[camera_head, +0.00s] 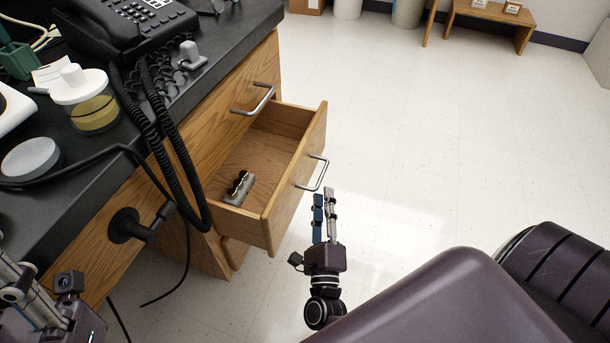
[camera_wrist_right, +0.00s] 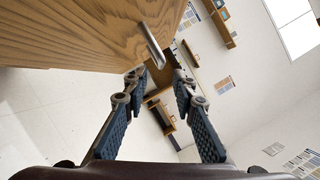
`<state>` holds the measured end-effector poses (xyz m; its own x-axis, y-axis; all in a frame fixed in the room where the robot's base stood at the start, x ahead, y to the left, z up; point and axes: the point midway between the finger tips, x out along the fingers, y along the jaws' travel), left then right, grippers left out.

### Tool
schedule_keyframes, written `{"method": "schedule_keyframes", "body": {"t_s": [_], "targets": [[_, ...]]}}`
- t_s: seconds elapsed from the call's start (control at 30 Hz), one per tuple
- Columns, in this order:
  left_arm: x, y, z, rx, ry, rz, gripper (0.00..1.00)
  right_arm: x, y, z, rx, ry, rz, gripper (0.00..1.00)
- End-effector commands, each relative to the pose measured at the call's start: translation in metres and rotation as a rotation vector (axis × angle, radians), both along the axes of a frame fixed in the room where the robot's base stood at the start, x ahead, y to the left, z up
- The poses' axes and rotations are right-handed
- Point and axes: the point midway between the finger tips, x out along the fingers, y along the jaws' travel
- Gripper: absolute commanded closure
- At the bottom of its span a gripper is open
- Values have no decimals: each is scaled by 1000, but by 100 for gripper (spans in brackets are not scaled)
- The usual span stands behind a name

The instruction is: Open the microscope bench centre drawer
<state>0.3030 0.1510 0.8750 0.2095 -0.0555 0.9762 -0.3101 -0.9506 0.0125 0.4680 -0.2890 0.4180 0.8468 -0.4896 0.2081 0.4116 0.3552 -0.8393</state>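The wooden drawer (camera_head: 292,180) below the bench's top drawer stands pulled out, its inside in view; it appears to be the centre drawer. Its metal bar handle (camera_head: 316,174) is on the front face and also shows in the wrist view (camera_wrist_right: 152,45). A small grey holder with dark round pieces (camera_head: 239,187) lies in the drawer. My right gripper (camera_head: 325,200) is just in front of the handle, apart from it. In the wrist view its fingers (camera_wrist_right: 160,85) are spread and empty. My left gripper (camera_head: 35,295) shows only partly at the lower left; its fingertips are unclear.
The shut top drawer (camera_head: 215,110) has its own handle. The black benchtop (camera_head: 105,160) holds a telephone (camera_head: 130,22), a lidded jar (camera_head: 90,105) and a hanging coiled cord (camera_head: 165,140). A dark knob (camera_head: 128,226) juts from the bench front. The floor (camera_head: 420,150) to the right is clear.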

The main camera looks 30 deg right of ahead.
Motion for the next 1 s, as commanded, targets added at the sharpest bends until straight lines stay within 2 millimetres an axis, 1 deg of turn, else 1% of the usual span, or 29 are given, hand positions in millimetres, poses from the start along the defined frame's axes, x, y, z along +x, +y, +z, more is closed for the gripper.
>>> {"method": "schedule_keyframes", "body": {"t_s": [0.07, 0.17, 0.4, 0.6, 0.73, 0.97, 1.0], "targets": [[-4, 1, 0, -5, -11, -1, 60, 0, -3, 0, 8, -11, -6, 75], [-5, 2, -1, -6, -14, -1, 60, 7, -7, 3, 10, -14, -8, 75], [-4, 1, -8, -5, -12, -1, 60, 40, -26, 11, 9, -14, -7, 75], [-4, 1, -12, -5, -12, -1, 60, 60, -37, 16, 8, -12, -6, 75], [-4, 1, -12, -5, -11, -1, 60, 64, -40, 17, 9, -10, -6, 75], [-4, 1, -12, -5, -11, -1, 60, 65, -40, 17, 8, -9, -6, 75], [-4, 1, -12, -5, -11, -1, 60, 65, -40, 17, 8, -9, -6, 79]]}}
